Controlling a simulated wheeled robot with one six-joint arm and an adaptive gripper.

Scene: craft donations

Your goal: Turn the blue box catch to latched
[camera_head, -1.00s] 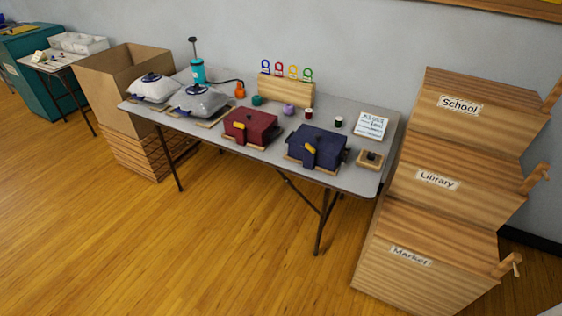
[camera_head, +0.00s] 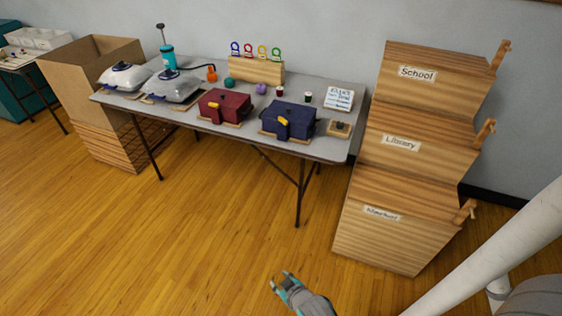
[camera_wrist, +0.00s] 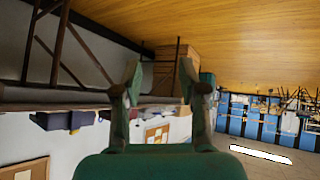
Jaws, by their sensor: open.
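The blue box (camera_head: 301,118) sits on a wooden base near the right end of the grey table. Its yellow catch (camera_head: 283,121) is on the front face and appears slanted; its exact setting is too small to tell. My gripper (camera_head: 283,280) is open and empty, low over the floor in front of the table, well apart from the box. In the wrist view my two fingers (camera_wrist: 160,80) are spread with nothing between them.
A red box (camera_head: 222,106) stands left of the blue one on the table (camera_head: 250,147). A small wooden block (camera_head: 340,129) and a written sign (camera_head: 338,98) are to its right. Stacked wooden bins (camera_head: 395,235) stand right of the table. The floor in front is clear.

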